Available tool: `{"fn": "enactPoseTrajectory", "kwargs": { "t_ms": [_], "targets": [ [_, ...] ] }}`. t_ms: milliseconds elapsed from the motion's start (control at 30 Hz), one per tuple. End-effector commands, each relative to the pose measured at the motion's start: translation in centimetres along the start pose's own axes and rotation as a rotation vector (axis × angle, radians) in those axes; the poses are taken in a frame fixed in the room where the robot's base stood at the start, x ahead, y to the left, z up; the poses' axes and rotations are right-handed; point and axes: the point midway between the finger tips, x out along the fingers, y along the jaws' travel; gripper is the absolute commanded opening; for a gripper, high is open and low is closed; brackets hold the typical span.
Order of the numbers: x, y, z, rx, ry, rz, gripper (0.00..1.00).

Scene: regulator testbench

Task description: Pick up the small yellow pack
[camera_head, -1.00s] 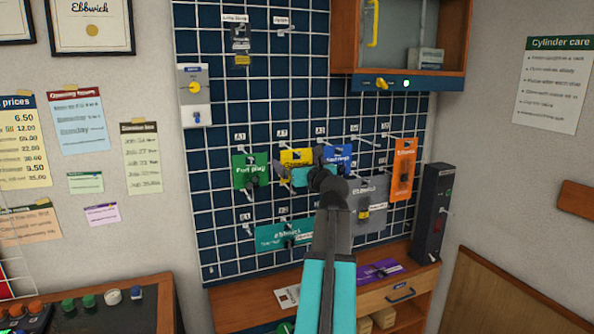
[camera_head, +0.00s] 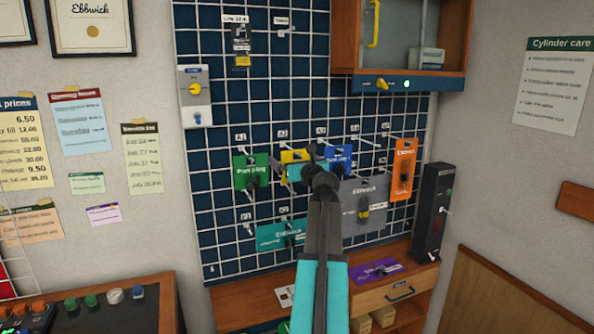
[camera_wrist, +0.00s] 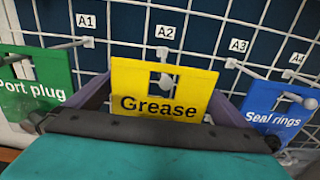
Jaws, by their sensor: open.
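The small yellow pack, labelled Grease, hangs from a hook under the A2 tag on the grid wall. In the wrist view the yellow pack (camera_wrist: 190,80) is large, upright and centred. Its lower edge is hidden by my gripper body. In the head view only the upper part of the yellow pack (camera_head: 295,156) shows above my gripper (camera_head: 297,172). My gripper (camera_wrist: 163,103) is open, with one purple finger on each side of the pack. I cannot tell whether either finger touches it.
A green Port plug pack (camera_wrist: 35,85) hangs close on the left and a blue Seal rings pack (camera_wrist: 270,108) close on the right. Metal hooks stick out nearby. Below hang a teal pack (camera_head: 272,236) and a grey pack (camera_head: 355,190). An orange pack (camera_head: 403,165) hangs farther right.

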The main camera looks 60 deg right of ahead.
Motion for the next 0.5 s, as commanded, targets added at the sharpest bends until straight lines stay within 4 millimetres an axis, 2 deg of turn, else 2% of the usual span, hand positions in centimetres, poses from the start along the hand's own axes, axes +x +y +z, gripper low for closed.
{"fn": "enactPoseTrajectory", "kwargs": {
  "t_ms": [433, 500],
  "targets": [
    [-0.06, -0.07, -0.02, 0.0, 0.0, -0.001, 1.0],
    [-0.06, -0.08, -0.02, 0.0, 0.0, -0.001, 0.88]
  ]
}}
